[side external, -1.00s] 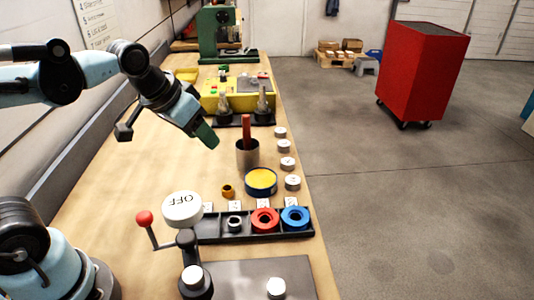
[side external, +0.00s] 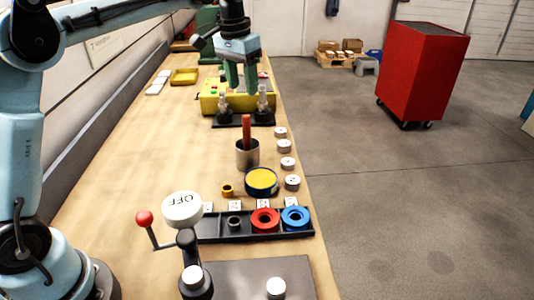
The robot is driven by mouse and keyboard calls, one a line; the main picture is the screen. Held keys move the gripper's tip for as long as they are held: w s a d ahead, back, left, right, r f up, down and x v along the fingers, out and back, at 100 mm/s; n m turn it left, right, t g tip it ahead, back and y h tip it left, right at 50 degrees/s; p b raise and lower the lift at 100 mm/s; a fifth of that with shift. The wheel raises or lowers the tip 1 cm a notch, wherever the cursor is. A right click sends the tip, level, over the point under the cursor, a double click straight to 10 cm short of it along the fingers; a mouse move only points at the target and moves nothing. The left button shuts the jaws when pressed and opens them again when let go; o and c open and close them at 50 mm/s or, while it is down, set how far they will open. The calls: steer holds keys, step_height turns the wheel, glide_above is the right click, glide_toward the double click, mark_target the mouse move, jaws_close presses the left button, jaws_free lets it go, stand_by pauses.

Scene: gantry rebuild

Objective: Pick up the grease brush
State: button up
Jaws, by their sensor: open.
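The grease brush (side external: 246,130) stands upright in a grey metal cup (side external: 247,155) near the right edge of the wooden bench. Only its red-brown handle shows; the lower end is hidden inside the cup. My gripper (side external: 241,90) points down with its two green fingers apart and empty. In the picture it is above and beyond the brush, over the yellow box area, and it does not touch the brush.
A dark stand with two pale-topped pieces (side external: 243,122) and a yellow box (side external: 209,101) lie behind the cup. A yellow-topped tin (side external: 261,181), white discs (side external: 287,163), a ring tray (side external: 313,229) and a red-knobbed crank (side external: 145,218) are nearer. The bench left of the cup is clear.

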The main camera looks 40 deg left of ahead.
mark_target(246, 115)
steer(key=f, duration=0.8)
steer(key=w+f, duration=0.1)
steer(key=f, duration=0.3)
jaws_close()
steer(key=shift+r, duration=0.1)
